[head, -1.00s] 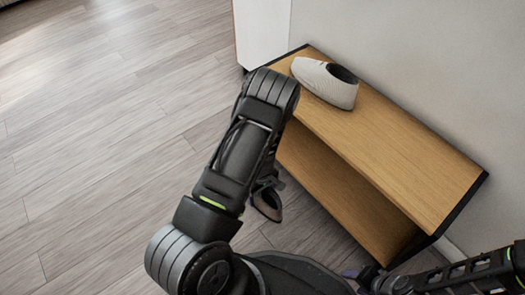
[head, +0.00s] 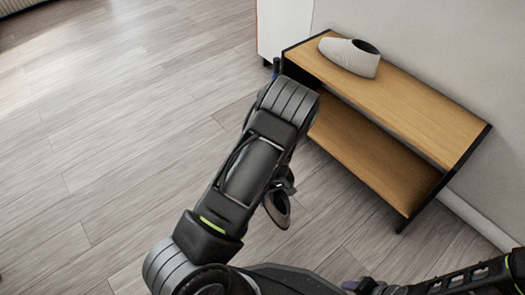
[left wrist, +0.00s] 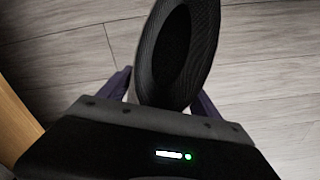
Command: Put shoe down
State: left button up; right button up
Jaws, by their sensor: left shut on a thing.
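A dark-lined shoe (head: 278,210) hangs below my left arm in the head view, mostly hidden by the arm. In the left wrist view the shoe (left wrist: 180,50) shows its dark opening, held between the purple fingers of my left gripper (left wrist: 165,95). The left gripper is shut on it, above the wood floor. A second, light grey shoe (head: 350,57) rests on the top board of the wooden shoe rack (head: 425,115), at its far left end. My right arm shows at the lower right of the head view; its finger state is unclear.
The rack has a lower shelf (head: 375,155), which looks empty where it shows. A white cabinet (head: 283,28) stands beyond the rack and a pale wall runs behind it. The grey plank floor (head: 120,120) on the left is clear.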

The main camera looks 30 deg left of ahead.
pick_arm(q)
jog(key=w+d+r+m, duration=0.2)
jog(key=w+r+m, duration=0.1)
jog(key=r, duration=0.8)
jog(key=w+d+r+m, duration=0.3)
jog(key=w+r, duration=0.3)
jog(key=r, duration=0.5)
jog(key=w+d+r+m, duration=0.3)
jog(key=w+r+m, duration=0.1)
jog(key=r, duration=0.8)
jog(key=shift+w+m, duration=0.3)
jog(key=shift+w, duration=0.05)
jog(key=shift+r, duration=0.1)
